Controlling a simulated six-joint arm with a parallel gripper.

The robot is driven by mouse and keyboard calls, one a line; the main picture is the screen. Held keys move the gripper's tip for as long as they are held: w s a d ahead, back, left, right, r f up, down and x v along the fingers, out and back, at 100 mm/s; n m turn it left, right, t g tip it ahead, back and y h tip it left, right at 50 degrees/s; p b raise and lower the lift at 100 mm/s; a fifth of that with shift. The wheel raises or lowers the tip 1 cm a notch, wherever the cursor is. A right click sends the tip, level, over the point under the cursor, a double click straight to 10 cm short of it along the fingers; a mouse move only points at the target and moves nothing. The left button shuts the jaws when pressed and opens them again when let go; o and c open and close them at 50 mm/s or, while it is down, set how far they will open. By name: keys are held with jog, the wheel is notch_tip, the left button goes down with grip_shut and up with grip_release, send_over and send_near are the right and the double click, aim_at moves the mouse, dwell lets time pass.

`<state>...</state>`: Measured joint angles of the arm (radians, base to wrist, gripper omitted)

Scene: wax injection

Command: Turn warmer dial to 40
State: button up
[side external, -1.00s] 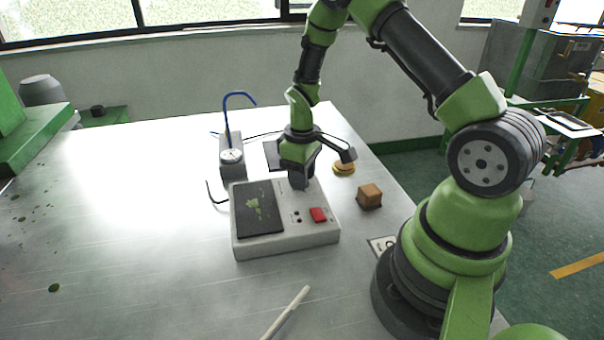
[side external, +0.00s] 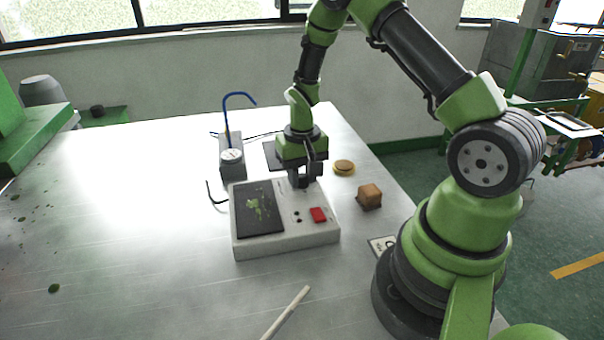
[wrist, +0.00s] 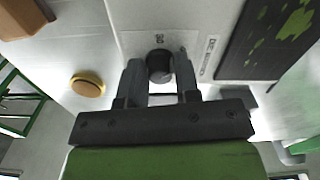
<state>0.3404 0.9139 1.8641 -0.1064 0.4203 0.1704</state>
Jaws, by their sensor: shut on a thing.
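The warmer (side external: 285,238) is a pale box with a dark, green-stained plate (side external: 259,212) on its left and a red switch (side external: 318,215) at its front right. Its black round dial (wrist: 159,64) shows in the wrist view, with a printed number that looks like 30 beside it. My gripper (wrist: 160,72) has its two fingers on either side of the dial and is shut on it. In the side view my gripper (side external: 304,184) points down at the back right of the warmer and hides the dial. The dial's pointer mark is not clear.
A brown block (side external: 369,196) and a round yellow-brown piece (side external: 344,167) lie right of the warmer. A grey device with a gauge (side external: 232,157) and blue tube stands behind it. A white stick (side external: 287,312) lies in front.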

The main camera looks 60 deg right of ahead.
aim_at(302, 176)
jog(key=shift+m, duration=0.3)
jog(key=o, duration=0.9)
jog(key=shift+r, duration=0.1)
notch_tip(302, 176, up, 9)
jog(key=shift+r, duration=0.4)
